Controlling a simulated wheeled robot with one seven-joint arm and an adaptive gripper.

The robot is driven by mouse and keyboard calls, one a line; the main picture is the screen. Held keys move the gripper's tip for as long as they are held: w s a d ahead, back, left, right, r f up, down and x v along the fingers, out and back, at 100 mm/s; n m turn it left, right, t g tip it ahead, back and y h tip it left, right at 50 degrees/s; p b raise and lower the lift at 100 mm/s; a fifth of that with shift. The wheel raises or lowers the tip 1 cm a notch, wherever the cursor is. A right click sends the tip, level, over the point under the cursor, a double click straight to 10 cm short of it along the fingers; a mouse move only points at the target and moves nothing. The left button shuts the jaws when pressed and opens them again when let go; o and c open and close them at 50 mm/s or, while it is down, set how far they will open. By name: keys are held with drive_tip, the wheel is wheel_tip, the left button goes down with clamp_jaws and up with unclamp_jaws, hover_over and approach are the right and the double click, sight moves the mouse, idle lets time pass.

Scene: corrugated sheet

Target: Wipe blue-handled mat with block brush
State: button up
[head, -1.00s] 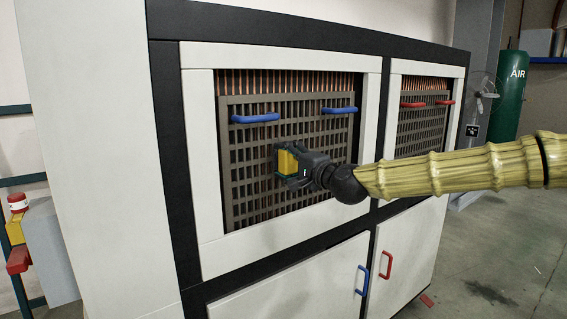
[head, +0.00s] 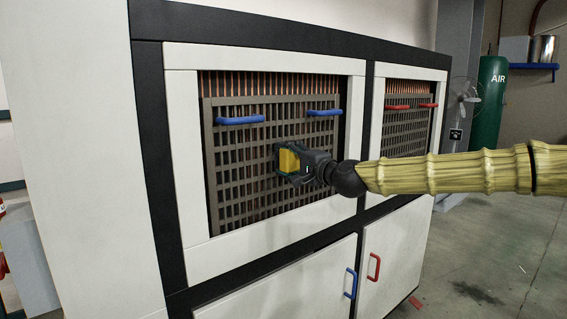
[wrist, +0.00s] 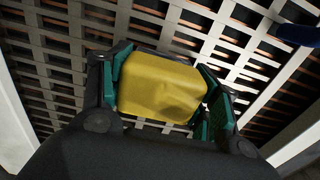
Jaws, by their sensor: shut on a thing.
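The blue-handled mat is a grey-brown grid (head: 228,190) with two blue handles (head: 240,120), upright in the left opening of the white cabinet. The block brush (head: 288,160) is a yellow block, held by my gripper (head: 290,161) in front of the middle of the grid. In the wrist view, the brush (wrist: 162,88) sits between the green-padded fingers of my gripper (wrist: 165,90), with the grid (wrist: 60,60) right behind it. The brush's far face is hidden, so I cannot tell whether it touches the grid.
A second grid (head: 408,130) with red handles stands in the right opening. White frame edges surround both openings. Lower doors carry a blue handle (head: 350,283) and a red handle (head: 374,267). A fan (head: 463,98) and a green air cylinder (head: 489,100) stand at the back right. Floor is open at right.

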drive_tip(key=shift+w+d, duration=0.5)
drive_tip(key=shift+d, duration=0.1)
drive_tip(key=shift+w+d+f+b, duration=0.1)
drive_tip(key=shift+w+d+b, duration=0.7)
drive_tip(key=shift+d, duration=0.4)
drive_tip(key=shift+w+d+b, duration=0.55)
drive_tip(key=shift+w+d, duration=0.3)
drive_tip(key=shift+d, duration=0.3)
drive_tip(key=shift+w+d, duration=0.35)
drive_tip(key=shift+d, duration=0.1)
drive_tip(key=v, duration=0.6)
drive_tip(key=shift+s+d, duration=0.1)
drive_tip(key=shift+s, duration=0.05)
drive_tip(key=shift+v, duration=1.35)
